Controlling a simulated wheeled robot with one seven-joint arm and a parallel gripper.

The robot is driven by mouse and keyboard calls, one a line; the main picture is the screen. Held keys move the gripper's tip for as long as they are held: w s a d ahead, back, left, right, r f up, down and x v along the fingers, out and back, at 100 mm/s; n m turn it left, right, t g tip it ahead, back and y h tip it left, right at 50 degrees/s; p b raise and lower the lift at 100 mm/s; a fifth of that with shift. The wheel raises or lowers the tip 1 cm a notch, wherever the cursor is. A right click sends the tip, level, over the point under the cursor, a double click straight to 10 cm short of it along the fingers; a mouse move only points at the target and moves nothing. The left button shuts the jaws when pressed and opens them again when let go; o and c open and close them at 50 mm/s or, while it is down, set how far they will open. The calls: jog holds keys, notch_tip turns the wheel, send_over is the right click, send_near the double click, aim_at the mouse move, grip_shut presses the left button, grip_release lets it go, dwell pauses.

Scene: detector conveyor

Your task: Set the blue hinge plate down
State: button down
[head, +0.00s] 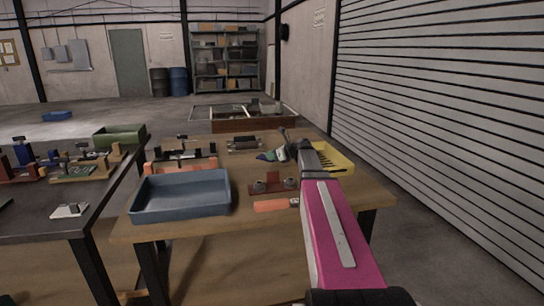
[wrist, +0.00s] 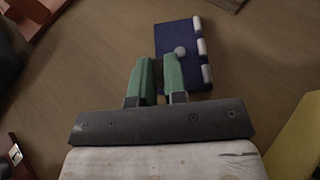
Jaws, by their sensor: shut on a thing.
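The blue hinge plate (wrist: 196,78) shows in the wrist view, just beyond the fingertips, with pale knuckles along its right edge and a round pale knob on its face. My gripper (wrist: 159,62) has green fingers shut on it near its lower left part; the grip point itself is partly hidden. In the head view my gripper (head: 267,156) is over the back middle of the wooden table (head: 220,232), and the plate is too small there to make out clearly. I cannot tell whether the plate touches the table top.
A blue-grey tray (head: 180,211) stands at the table's front left. A yellow bin (head: 346,164) is right of my gripper. A red-brown bracket (head: 273,187) and an orange piece (head: 272,205) lie in front. A dark block (head: 243,143) lies behind. Bare wood surrounds the plate.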

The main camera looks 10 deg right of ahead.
jog(key=shift+f, duration=0.1)
jog(key=c, duration=1.2)
grip_release()
jog(key=shift+o, duration=0.2)
